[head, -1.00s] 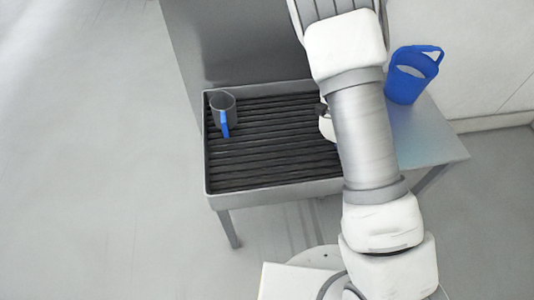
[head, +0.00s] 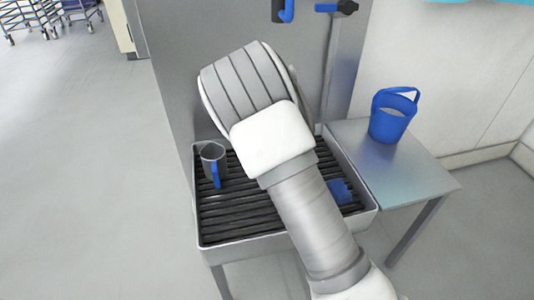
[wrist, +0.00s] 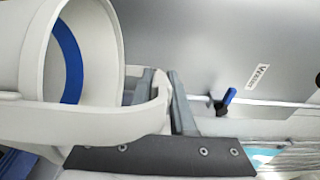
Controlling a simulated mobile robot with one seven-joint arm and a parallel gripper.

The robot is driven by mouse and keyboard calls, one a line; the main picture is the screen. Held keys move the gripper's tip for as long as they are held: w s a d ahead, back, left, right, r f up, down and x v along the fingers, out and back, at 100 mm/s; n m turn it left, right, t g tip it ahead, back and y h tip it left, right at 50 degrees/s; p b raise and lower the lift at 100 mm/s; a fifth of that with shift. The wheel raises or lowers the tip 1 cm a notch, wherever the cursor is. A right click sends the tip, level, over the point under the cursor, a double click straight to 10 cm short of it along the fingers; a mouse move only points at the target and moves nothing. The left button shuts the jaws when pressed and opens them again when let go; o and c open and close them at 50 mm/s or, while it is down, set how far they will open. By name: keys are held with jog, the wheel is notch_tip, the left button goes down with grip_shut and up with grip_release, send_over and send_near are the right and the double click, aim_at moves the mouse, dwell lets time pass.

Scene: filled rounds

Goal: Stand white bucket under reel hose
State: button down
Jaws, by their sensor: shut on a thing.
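In the wrist view my gripper (wrist: 161,80) is shut on a curved white band of the white bucket (wrist: 118,120), seemingly its handle. The bucket fills the left of that view, with its round rim and a blue arc inside the opening. In the head view my arm hides the gripper and the bucket. I cannot make out the reel hose in either view. A blue-handled valve (head: 345,7) is on the back panel at the top of the head view. A blue lever (wrist: 226,101) also shows right of my fingers in the wrist view.
A grated basin (head: 235,225) stands under my arm, with a grey blue-handled jug (head: 213,160) at its left and a blue item (head: 340,191) at its right. A blue bucket (head: 388,120) stands on the side table (head: 400,180). Another blue-handled item (head: 283,10) hangs above.

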jog(key=a+f+b, duration=0.1)
jog(key=a+f, duration=0.3)
jog(key=f, duration=0.2)
jog(key=shift+a+f, duration=0.3)
jog(key=shift+f, duration=0.1)
jog(key=shift+f+b, duration=0.2)
jog(key=shift+b, duration=0.35)
jog(key=c, duration=0.8)
grip_release()
jog(key=shift+o, duration=0.2)
jog(key=shift+r, duration=0.1)
